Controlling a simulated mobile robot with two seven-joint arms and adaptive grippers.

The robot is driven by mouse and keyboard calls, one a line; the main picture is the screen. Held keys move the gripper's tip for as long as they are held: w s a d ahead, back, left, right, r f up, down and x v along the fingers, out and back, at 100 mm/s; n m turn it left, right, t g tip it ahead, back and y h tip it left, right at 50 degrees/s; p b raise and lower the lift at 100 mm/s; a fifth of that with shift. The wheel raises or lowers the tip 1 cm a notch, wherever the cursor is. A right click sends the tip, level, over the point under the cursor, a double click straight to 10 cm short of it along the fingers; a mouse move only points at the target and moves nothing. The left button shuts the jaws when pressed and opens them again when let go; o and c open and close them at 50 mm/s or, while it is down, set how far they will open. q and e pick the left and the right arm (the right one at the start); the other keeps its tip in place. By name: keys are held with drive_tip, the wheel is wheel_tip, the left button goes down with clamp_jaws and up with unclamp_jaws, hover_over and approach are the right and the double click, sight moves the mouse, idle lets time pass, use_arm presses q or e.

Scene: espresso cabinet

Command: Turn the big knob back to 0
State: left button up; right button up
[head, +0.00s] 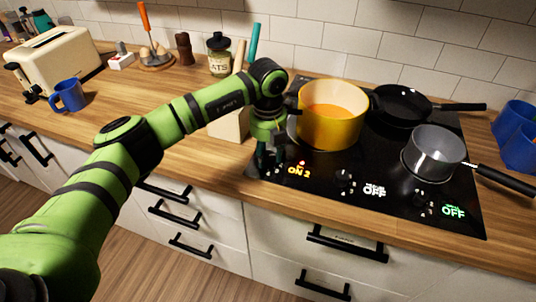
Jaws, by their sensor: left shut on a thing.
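The black cooktop (320,188) has a row of knobs along its front edge. My left gripper (272,160) points down at its front left corner, shut on the big knob there. The gripper hides most of that knob. An orange display beside it reads "ON 2" (299,171), with a small red light above. A middle knob (345,178) has a white display beside it reading "OFF" (374,190). A green "OFF" display (453,211) is at the right. My right gripper is not in view.
A yellow pot (331,128) with orange contents stands just right of my left gripper. A black pan (402,106) and a grey saucepan (433,152) are also on the cooktop. A wooden block (228,125), partly behind my arm, stands left. Blue containers (516,138) stand at far right.

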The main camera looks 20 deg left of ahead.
sight(269, 156)
use_arm(q)
drive_tip(key=n+b, duration=0.1)
drive_tip(key=n, duration=0.5)
drive_tip(key=shift+s+f, duration=0.1)
drive_tip(key=shift+f, duration=0.05)
drive_tip(key=n, duration=0.6)
drive_tip(key=shift+d+n+b, duration=0.1)
drive_tip(key=shift+n+b, duration=0.2)
drive_tip(key=o, duration=1.1)
drive_tip(key=shift+o, duration=0.2)
drive_tip(key=shift+r, duration=0.25)
wheel_tip(269, 156, up, 12)
drive_tip(key=shift+f, duration=0.15)
